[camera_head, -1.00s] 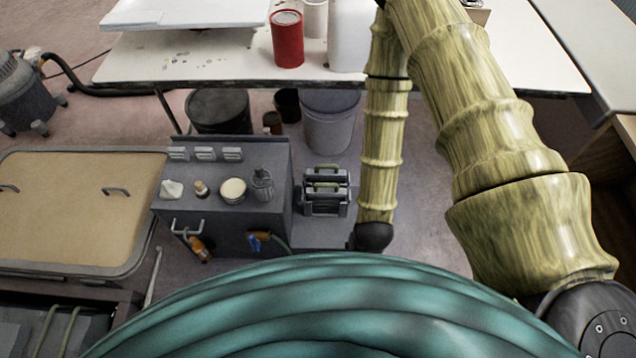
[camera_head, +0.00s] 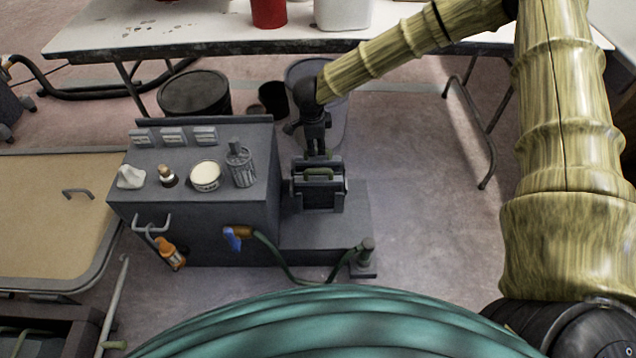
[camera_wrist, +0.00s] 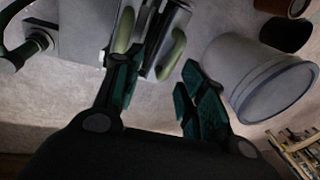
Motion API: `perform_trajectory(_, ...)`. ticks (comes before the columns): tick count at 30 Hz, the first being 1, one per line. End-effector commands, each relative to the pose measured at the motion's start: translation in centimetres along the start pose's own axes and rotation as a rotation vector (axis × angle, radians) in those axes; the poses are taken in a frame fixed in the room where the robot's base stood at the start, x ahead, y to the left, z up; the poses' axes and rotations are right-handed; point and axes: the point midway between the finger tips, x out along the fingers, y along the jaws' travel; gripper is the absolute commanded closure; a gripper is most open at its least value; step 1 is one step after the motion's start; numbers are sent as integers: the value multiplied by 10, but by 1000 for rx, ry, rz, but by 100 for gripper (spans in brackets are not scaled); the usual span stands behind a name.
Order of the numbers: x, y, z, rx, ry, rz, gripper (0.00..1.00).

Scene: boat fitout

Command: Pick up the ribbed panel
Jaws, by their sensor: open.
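Two dark grey panels with green handles stand upright in a small rack on the low grey platform. The front panel (camera_head: 319,195) shows in the head view, and one of the green handles (camera_wrist: 172,54) shows in the wrist view. I cannot make out ribs on either panel. My gripper (camera_head: 317,150) points down just behind and above the rack. In the wrist view my gripper (camera_wrist: 157,72) is open, its teal fingers spread to either side of a green handle. I see nothing held, and contact with the handle cannot be told.
A grey cabinet (camera_head: 195,210) with a cup, bottle and canister on top stands directly left of the rack. A grey bucket (camera_wrist: 275,85) is close behind. A green hose (camera_head: 285,262) runs along the front.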

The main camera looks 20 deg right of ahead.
Motion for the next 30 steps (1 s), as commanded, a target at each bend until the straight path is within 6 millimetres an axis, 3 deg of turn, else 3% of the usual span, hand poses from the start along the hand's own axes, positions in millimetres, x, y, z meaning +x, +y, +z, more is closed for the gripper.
perform_trajectory(3, -1, -16, -1, 84, -30, 16, 59)
perform_trajectory(10, 0, -24, -2, 128, -47, 31, 59)
perform_trajectory(19, 40, -23, 0, 126, -46, 31, 59)
perform_trajectory(30, 68, -22, -4, 125, -45, 30, 59)
